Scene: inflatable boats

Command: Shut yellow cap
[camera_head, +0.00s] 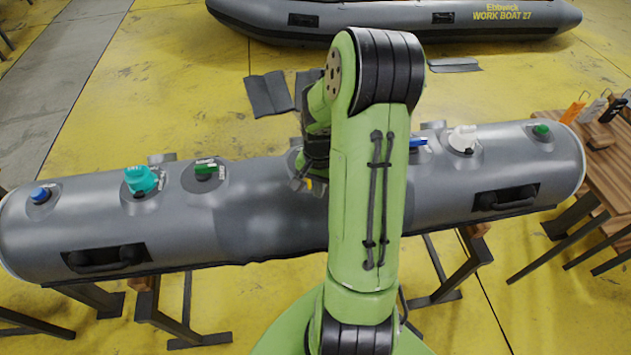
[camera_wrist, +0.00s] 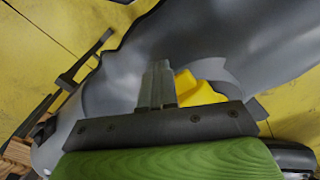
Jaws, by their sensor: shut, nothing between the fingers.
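The yellow cap (camera_wrist: 198,92) shows in the wrist view just right of my gripper's fingers, on a grey round patch of the boat tube (camera_wrist: 110,85). Its lower part is hidden behind the gripper body, and I cannot tell whether it is shut. My gripper (camera_wrist: 158,75) is shut and empty; its fingers are beside the cap, and whether they touch it is unclear. In the head view my gripper (camera_head: 302,183) is over the middle of the tube (camera_head: 270,215), mostly hidden behind my arm, with only a small bit of yellow showing there.
Along the tube sit a blue cap (camera_head: 40,194), a teal cap (camera_head: 141,179), a green cap (camera_head: 206,171), a blue piece (camera_head: 418,142), a white cap (camera_head: 463,138) and another green cap (camera_head: 541,129). A wooden table (camera_head: 600,160) with tools stands right. A boat (camera_head: 400,20) lies behind.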

